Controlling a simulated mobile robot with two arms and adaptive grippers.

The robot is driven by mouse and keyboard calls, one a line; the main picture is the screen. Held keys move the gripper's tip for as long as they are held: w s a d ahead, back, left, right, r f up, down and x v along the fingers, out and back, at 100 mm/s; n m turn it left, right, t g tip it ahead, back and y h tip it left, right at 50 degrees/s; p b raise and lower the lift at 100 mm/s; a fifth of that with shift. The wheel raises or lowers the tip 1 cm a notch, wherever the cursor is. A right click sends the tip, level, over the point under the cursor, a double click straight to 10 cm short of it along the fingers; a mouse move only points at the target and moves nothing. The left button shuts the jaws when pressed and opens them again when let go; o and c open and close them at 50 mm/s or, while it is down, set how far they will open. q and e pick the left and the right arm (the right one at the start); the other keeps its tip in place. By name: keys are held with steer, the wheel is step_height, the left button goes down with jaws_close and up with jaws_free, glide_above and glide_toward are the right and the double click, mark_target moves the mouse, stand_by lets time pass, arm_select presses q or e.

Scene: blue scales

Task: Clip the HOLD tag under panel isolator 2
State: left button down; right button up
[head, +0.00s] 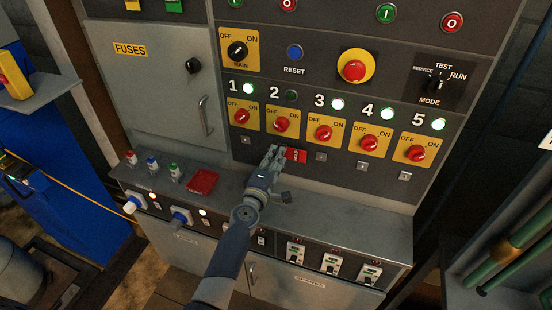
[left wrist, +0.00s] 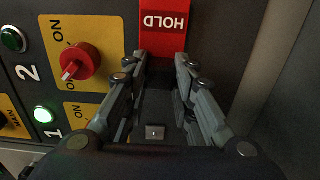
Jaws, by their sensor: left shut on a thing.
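The red HOLD tag (head: 297,155) is in front of the panel, below and slightly right of panel isolator 2 (head: 281,124). In the left wrist view the tag (left wrist: 164,14) shows its white lettering at the fingertips. My left gripper (head: 279,156) is shut on the tag's near end. Isolator 2's red knob also shows in the left wrist view (left wrist: 78,62). The lamp (head: 291,95) beside number 2 is dark. The clip spot under isolator 2 is hidden by the gripper and tag; whether the tag touches the panel I cannot tell. My right gripper is not in view.
Small square clips show under isolator 1 (head: 246,140) and isolator 3 (head: 321,157), with more to the right. The lamps of the other isolators glow green. A ledge below carries a red flat item (head: 202,182) and several small coloured-top pieces (head: 152,163).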

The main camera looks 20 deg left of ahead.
arm_select(q)
steer(key=shift+w, duration=0.6)
steer(key=c, duration=1.2)
jaws_free()
steer(key=shift+c, duration=0.2)
steer(key=s, duration=1.2)
steer(key=shift+a, duration=0.15)
